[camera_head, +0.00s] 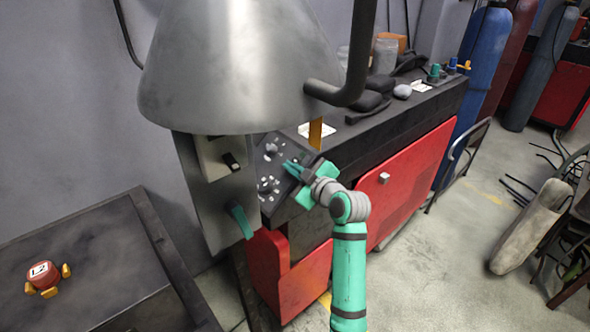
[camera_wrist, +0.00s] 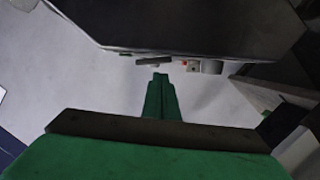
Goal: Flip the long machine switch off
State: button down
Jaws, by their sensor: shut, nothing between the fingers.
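A grey upright panel under the metal hood carries a light plate with a black switch (camera_head: 231,161). I cannot tell for sure which of these is the long machine switch. My gripper (camera_head: 292,168) is shut and empty, in front of the dark control panel (camera_head: 285,190) with knobs, to the right of both. In the wrist view my shut green fingers (camera_wrist: 160,82) point at a small dark bar (camera_wrist: 153,63) and a red button (camera_wrist: 184,63), apparently without touching them.
The large metal hood (camera_head: 235,65) and its dark pipe (camera_head: 355,60) hang above my gripper. The red machine door (camera_head: 405,185) is beside my arm.

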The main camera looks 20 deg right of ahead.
jog(key=s+r, duration=0.3)
jog(key=s, duration=0.8)
jog(key=shift+r, duration=0.35)
jog(key=shift+w+d, duration=0.1)
